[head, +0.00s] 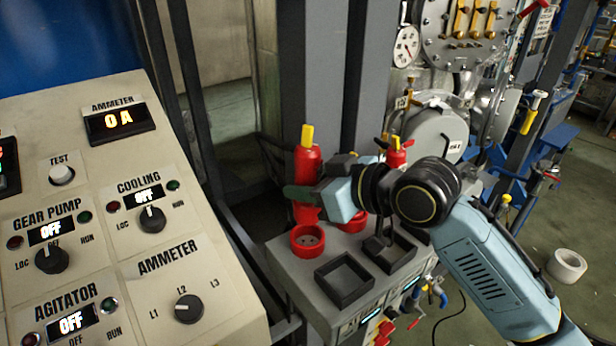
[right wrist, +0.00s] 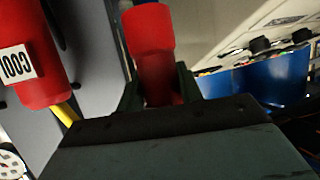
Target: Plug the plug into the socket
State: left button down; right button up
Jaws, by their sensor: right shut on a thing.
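A red plug (head: 307,165) with a yellow top stands roughly upright in the head view. My right gripper (head: 303,195) is shut on it, its fingers around the plug's lower body. The held plug also shows in the right wrist view (right wrist: 150,45), between the fingers. A round red socket (head: 307,241) is in the top of a grey box, just below the plug in the picture. Its inside is open to view and the plug appears apart from it. A second red socket (head: 352,223) is partly hidden behind my gripper. My left gripper is not in view.
Another red plug (head: 397,157) is behind my right wrist; a red piece labelled "COOL" (right wrist: 30,72) shows in the wrist view. A control panel (head: 110,240) fills the left side; grey posts (head: 310,70) rise behind.

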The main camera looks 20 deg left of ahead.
aim_at(308, 217)
notch_tip(308, 217, down, 2)
jog(key=shift+b, duration=0.4)
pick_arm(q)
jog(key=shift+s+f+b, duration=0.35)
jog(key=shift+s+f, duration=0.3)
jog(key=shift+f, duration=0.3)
pick_arm(e)
jog(key=shift+f, duration=0.7)
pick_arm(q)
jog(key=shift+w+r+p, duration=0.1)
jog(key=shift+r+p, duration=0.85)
